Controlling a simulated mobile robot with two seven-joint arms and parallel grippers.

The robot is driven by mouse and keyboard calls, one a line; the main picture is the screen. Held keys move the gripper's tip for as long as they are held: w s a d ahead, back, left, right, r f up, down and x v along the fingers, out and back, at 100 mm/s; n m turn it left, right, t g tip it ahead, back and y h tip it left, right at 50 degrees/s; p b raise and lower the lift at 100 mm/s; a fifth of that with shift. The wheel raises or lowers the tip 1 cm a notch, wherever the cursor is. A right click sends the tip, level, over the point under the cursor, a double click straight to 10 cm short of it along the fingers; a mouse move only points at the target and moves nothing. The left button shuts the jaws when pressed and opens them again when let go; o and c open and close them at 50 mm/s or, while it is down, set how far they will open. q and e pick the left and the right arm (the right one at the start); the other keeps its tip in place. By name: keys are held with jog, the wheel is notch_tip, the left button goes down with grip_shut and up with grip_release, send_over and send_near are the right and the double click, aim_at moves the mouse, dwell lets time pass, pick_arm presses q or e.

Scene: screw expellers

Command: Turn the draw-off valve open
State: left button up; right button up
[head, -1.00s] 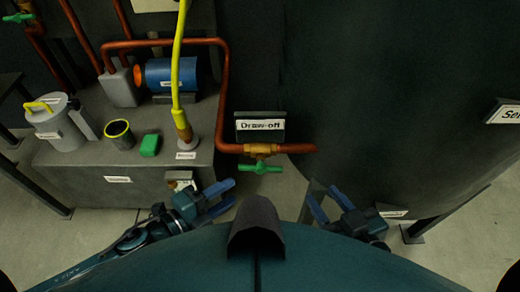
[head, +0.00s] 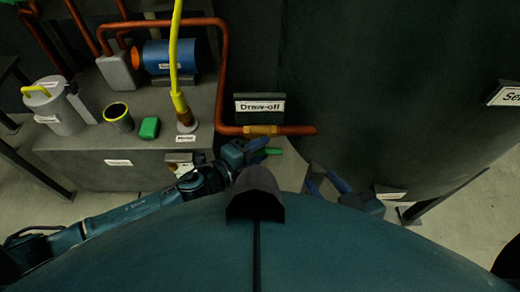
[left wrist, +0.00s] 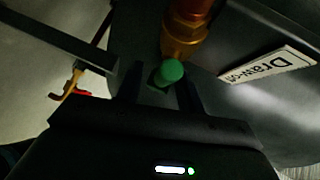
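The draw-off valve has a brass body (head: 262,130) on a copper pipe under the "Draw-off" sign (head: 260,105). Its green handle (head: 273,151) shows only at its right end in the head view; my left gripper (head: 258,147) covers the rest. In the left wrist view, the rounded green handle end (left wrist: 168,72) lies between my left gripper's two dark fingers (left wrist: 160,88), nearer the right one. A gap shows on its left side, so the fingers look open around it. The brass body (left wrist: 184,35) is just beyond. My right gripper (head: 327,184) is open and empty, lower right.
A large dark tank (head: 390,90) fills the right side. A yellow hose (head: 175,45) rises there.

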pick_arm(q)
jog(key=shift+w+d, duration=0.15)
jog(key=shift+d, duration=0.05)
jog(key=shift+f, duration=0.1)
grip_shut()
jog(key=shift+f+b, duration=0.2)
jog(key=shift+b, duration=0.25)
jog(key=shift+f+n+h+b, duration=0.1)
jog(key=shift+n+h+b, duration=0.25)
jog(key=shift+b, duration=0.65)
jog(key=shift+t, duration=0.3)
jog(key=shift+r, duration=0.25)
pick_arm(e)
jog(key=shift+w+a+f+n+t+y, duration=0.15)
jog(key=shift+w+a+f+n, duration=0.15)
jog(key=shift+f, duration=0.2)
jog(key=shift+w+a+f+n+t+y, duration=0.15)
jog(key=shift+w+a+f+n, duration=0.05)
jog(key=shift+w+f+n, duration=0.2)
jog(key=shift+s+f, duration=0.1)
